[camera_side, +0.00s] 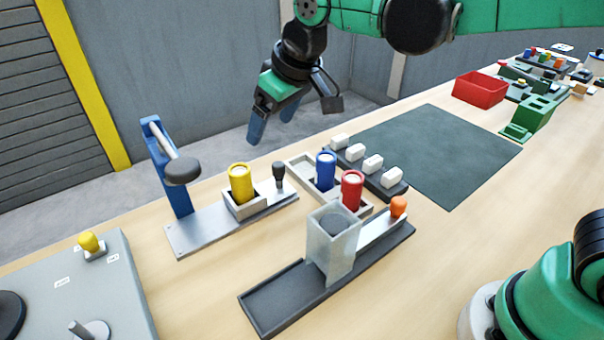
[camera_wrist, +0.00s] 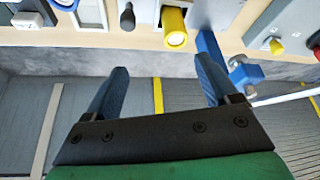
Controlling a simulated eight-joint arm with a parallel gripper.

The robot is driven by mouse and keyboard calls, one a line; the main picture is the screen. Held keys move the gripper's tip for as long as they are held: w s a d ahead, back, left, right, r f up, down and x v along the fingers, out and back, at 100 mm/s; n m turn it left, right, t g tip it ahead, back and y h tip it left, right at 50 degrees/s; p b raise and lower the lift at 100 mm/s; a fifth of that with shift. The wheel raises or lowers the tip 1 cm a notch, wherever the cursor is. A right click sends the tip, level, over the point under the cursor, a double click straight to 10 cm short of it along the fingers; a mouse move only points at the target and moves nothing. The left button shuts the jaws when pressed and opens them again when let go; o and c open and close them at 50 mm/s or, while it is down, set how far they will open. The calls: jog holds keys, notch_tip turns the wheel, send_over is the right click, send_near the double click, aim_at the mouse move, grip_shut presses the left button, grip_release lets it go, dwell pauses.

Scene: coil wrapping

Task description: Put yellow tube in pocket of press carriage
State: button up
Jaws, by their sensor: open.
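The yellow tube (camera_side: 240,184) stands upright in the square grey pocket of the press carriage (camera_side: 246,209). The carriage sits on the press base (camera_side: 205,232), to the right of the blue press frame (camera_side: 166,165) and its dark round pad (camera_side: 182,171). My gripper (camera_side: 273,126) is open and empty, raised behind the press and apart from the tube. In the wrist view, the yellow tube (camera_wrist: 174,27) shows beyond the fingers of my gripper (camera_wrist: 161,68), with the blue press frame (camera_wrist: 210,45) just right of it. The pocket's inside is hidden by the tube.
A black-knobbed handle (camera_side: 279,172) stands close right of the carriage. A blue tube (camera_side: 325,170) and red tube (camera_side: 351,190) stand in a grey tray (camera_side: 300,164). A clear box (camera_side: 333,245) stands in front. The dark mat (camera_side: 440,150) is clear.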

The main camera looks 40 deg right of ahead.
jog(key=s+d+f+m+t+h, duration=0.1)
jog(key=s+d+f+m+t, duration=0.1)
jog(key=s+d, duration=0.9)
jog(key=shift+s+d+f+m+t+h, duration=0.3)
jog(key=shift+d+f+m, duration=0.1)
jog(key=shift+f+m, duration=0.45)
